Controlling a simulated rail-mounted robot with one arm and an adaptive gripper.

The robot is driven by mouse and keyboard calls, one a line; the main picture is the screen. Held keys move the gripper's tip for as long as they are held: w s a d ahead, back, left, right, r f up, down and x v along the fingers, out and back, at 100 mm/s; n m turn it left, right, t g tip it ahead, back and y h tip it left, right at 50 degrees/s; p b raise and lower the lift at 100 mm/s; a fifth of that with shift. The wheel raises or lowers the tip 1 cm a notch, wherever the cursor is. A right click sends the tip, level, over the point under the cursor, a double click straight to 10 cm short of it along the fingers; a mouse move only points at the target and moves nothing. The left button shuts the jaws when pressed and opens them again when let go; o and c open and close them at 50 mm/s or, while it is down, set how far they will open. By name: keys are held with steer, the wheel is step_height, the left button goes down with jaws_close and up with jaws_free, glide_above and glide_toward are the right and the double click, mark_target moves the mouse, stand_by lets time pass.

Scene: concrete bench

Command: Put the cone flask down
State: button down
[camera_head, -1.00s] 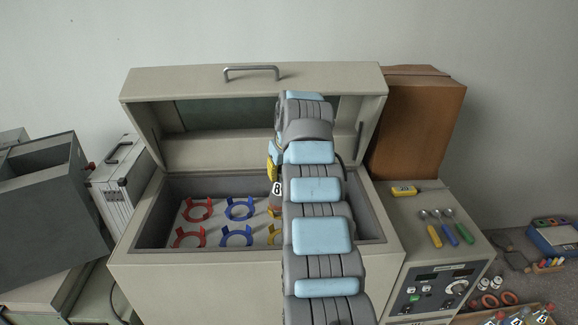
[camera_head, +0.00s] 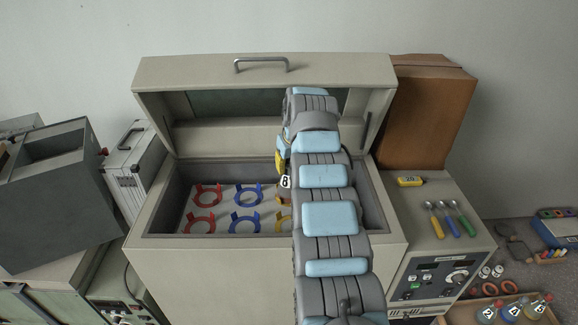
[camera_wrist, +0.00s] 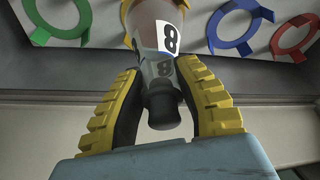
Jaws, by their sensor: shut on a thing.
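My gripper (camera_wrist: 160,75) has yellow-backed black fingers and is shut on the neck of the cone flask (camera_wrist: 160,28), in the wrist view. The flask has a black stopper (camera_wrist: 163,110) and a white label marked 8. In the head view the flask (camera_head: 285,182) shows only by its label, at the left edge of my arm, over the right part of the box's inside. My arm hides most of it. A yellow ring holder (camera_head: 283,215) is partly hidden there. Whether the flask's base rests inside a yellow holder I cannot tell.
The open grey box (camera_head: 260,245) has a raised lid (camera_head: 330,70) behind my arm. Its white plate carries red (camera_head: 207,194) and blue (camera_head: 247,195) ring holders, which stand empty. Box walls close around the arm's end. Tools (camera_head: 449,218) lie on the right-hand panel.

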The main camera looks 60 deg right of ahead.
steer(key=shift+f, duration=0.3)
steer(key=c, duration=0.8)
jaws_free()
steer(key=shift+r, duration=0.1)
steer(key=shift+r, duration=0.15)
steer(key=shift+r, duration=0.2)
steer(key=shift+b+v, duration=2.25)
steer(key=shift+v, duration=3.65)
